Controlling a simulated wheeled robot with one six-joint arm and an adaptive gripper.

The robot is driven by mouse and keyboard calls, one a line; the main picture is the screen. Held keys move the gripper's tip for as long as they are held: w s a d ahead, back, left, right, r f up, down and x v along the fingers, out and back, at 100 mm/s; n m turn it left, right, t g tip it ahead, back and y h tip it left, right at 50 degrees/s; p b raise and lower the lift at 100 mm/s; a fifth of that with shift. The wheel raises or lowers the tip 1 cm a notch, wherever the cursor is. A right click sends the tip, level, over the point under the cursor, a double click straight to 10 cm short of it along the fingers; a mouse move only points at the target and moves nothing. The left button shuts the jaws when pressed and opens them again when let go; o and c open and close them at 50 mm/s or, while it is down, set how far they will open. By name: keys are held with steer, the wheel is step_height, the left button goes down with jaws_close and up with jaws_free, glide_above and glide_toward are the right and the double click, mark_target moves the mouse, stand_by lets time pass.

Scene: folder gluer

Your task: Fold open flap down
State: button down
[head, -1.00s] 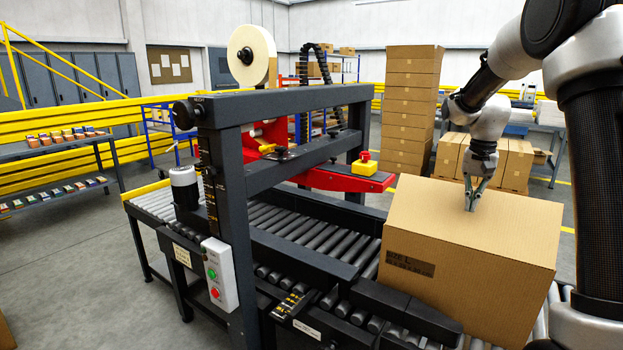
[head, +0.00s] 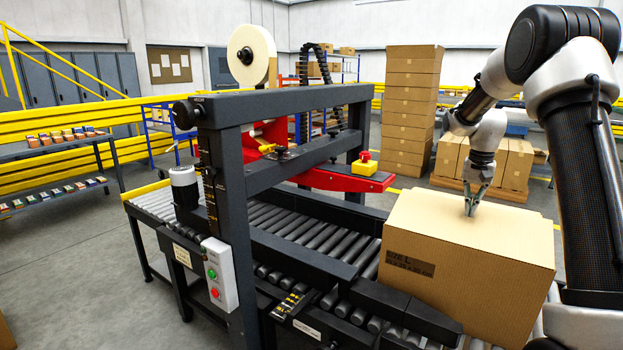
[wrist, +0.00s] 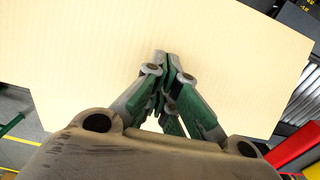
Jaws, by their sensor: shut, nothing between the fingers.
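The cardboard box (head: 470,285) stands on the roller conveyor at the right, with a dark size label on its near side. Its top panel (head: 430,215) looks flat and nearly level in the head view. My gripper (head: 471,210) is shut and empty, pointing down with its fingertips at the top panel, apparently touching it. In the wrist view the closed fingers (wrist: 165,62) lie over the pale cardboard panel (wrist: 80,70), which fills most of the upper picture. The inside of the box and the box's far side are hidden.
The taping machine frame (head: 290,110) stands over the rollers left of the box, with a red and yellow part (head: 345,180) near it. Stacked boxes (head: 408,115) stand behind. Bare rollers (head: 290,225) lie left of the box.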

steer(key=shift+w+d+f, duration=0.25)
steer(key=shift+w+f, duration=0.1)
steer(key=shift+f, duration=0.35)
steer(key=shift+w+d+f, duration=0.2)
steer(key=shift+w+f, duration=0.15)
steer(key=shift+f, duration=0.3)
steer(key=shift+r, duration=0.1)
step_height(320, 180, up, 9)
steer(key=shift+f, duration=0.1)
